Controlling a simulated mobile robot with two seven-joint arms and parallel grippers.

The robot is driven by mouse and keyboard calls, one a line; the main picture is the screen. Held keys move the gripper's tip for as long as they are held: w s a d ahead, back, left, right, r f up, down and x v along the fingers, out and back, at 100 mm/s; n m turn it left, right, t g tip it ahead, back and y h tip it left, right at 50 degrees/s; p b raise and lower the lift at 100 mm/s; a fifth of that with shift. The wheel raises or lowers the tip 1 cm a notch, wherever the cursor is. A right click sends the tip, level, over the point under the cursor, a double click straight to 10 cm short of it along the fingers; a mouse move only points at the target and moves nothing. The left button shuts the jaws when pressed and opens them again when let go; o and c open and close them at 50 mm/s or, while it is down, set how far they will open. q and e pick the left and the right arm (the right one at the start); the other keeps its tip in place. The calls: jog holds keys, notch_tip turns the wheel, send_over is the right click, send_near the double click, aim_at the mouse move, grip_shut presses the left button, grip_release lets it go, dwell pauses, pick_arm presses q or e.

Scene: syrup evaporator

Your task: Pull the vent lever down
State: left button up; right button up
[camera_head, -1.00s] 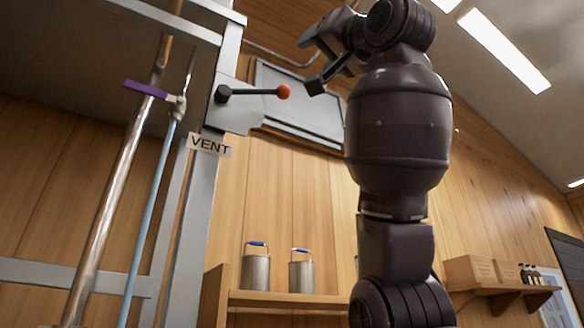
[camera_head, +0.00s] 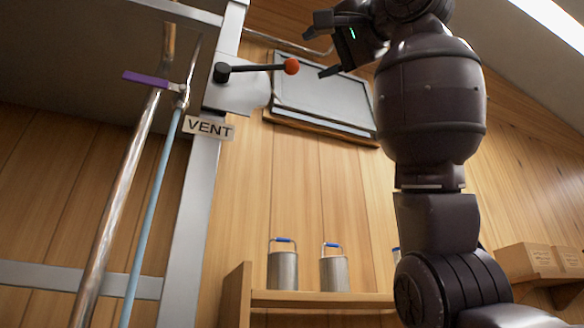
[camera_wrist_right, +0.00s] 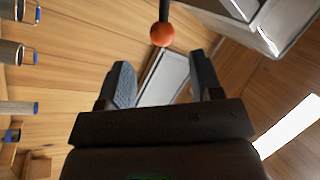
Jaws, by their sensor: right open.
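The vent lever (camera_head: 258,69) is a black rod with an orange-red ball at its free end. It sticks out to the right, about level, from a pivot on a pale metal plate above the VENT sign (camera_head: 209,128). My right gripper (camera_head: 315,54) is open, to the right of the ball and apart from it. In the right wrist view, the ball (camera_wrist_right: 163,34) is beyond the open fingertips (camera_wrist_right: 162,70), near the middle between them, with nothing gripped. My left gripper is not in view.
A metal post (camera_head: 190,220) carries the plate. A copper pipe and a blue pipe with a purple-handled valve (camera_head: 146,84) stand left. A framed panel (camera_head: 325,100) is on the wall behind the gripper. Metal cans (camera_head: 283,270) stand on a wooden shelf (camera_head: 320,299) below.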

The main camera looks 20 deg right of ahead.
aim_at(297, 63)
jog(key=p+x, duration=0.2)
jog(key=x, duration=0.4)
jog(key=shift+w+a+r, duration=0.35)
jog(key=shift+w+a, duration=0.1)
jog(key=shift+w, duration=0.3)
jog(key=shift+a, duration=0.1)
grip_shut()
